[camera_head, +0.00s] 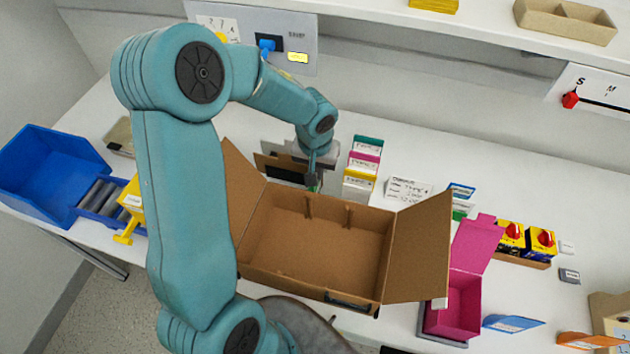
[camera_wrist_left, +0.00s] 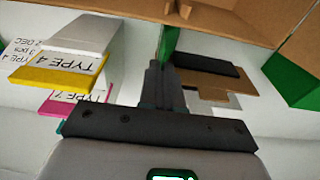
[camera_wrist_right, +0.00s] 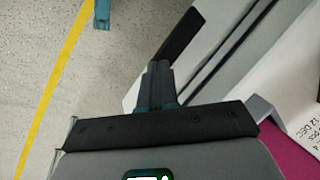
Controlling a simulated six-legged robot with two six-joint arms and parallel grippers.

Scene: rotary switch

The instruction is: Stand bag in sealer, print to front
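My left gripper (camera_head: 312,182) points down behind the open cardboard box, beside a dark and brown upright piece (camera_head: 280,168) that may be the sealer. Its fingers look shut on a thin green item (camera_wrist_left: 168,42), seen nearly edge-on at the fingertips in the left wrist view. This may be the bag; no print shows on it. A dark bar on a brown base (camera_wrist_left: 207,66) lies right of the fingers in that view, apart from the green item. My right gripper (camera_wrist_right: 158,84) is shut with nothing visible between its fingers; it is outside the head view.
The open cardboard box (camera_head: 315,245) fills the middle front. Stacked TYPE boxes (camera_head: 362,165) stand right of my left gripper. A magenta box (camera_head: 455,300) and yellow units with red knobs (camera_head: 525,240) stand farther right. A blue bin (camera_head: 45,170) is at left.

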